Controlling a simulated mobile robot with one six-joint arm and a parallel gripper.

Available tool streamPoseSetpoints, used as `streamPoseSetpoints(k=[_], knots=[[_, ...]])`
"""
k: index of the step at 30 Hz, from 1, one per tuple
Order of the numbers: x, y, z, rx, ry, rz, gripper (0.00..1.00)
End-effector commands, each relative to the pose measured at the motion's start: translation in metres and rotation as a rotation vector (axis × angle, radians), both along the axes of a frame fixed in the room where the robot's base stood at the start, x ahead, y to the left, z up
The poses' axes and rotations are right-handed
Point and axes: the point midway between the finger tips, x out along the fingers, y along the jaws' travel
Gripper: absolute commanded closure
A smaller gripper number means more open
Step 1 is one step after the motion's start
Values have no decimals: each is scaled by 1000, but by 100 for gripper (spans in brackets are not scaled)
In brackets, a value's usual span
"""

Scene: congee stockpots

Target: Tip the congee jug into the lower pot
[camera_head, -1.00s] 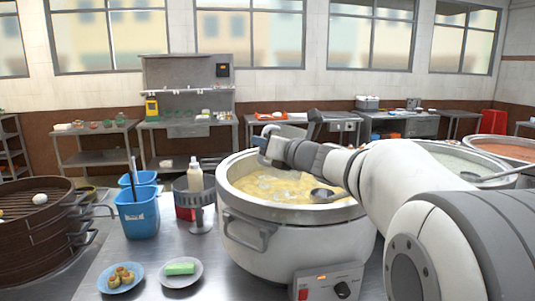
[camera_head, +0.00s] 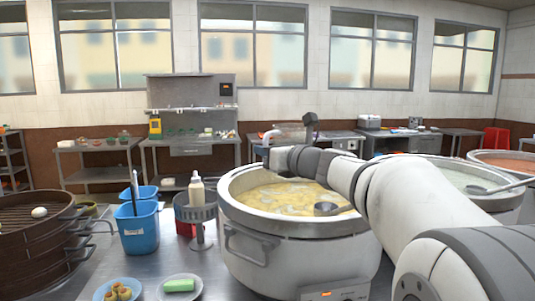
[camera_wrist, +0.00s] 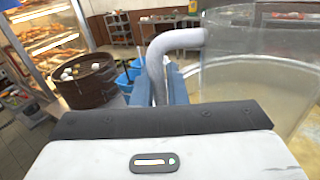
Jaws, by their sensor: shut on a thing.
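A clear jug (camera_wrist: 265,75) with a grey curved handle (camera_wrist: 165,55) stands large at the right in the wrist view. Pale yellow shows through its wall. My gripper (camera_wrist: 158,85) is shut on the handle, with a blue finger at each side. In the head view the jug (camera_head: 290,131) shows small above the far rim of the nearest white pot (camera_head: 245,222), partly hidden by my arm. I cannot tell which pot is the lower one.
A second pot (camera_head: 505,198) with pale congee and an orange-filled pot (camera_head: 510,162) stand at right, the second partly behind my arm. Steamers (camera_head: 35,245), a blue bucket (camera_head: 138,228), a bottle (camera_head: 197,190) and two small plates (camera_head: 180,287) crowd the left.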

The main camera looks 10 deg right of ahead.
Motion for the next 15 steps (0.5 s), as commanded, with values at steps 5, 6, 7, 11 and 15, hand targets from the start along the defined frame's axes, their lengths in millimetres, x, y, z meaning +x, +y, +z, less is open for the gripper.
streamPoseSetpoints(k=[5,6,7,11,15], knots=[[0,0,6,0,-1,0,100],[0,0,6,0,-1,0,100],[0,0,6,0,-1,0,100],[0,0,5,0,-1,0,100],[0,0,9,0,-1,0,100]])
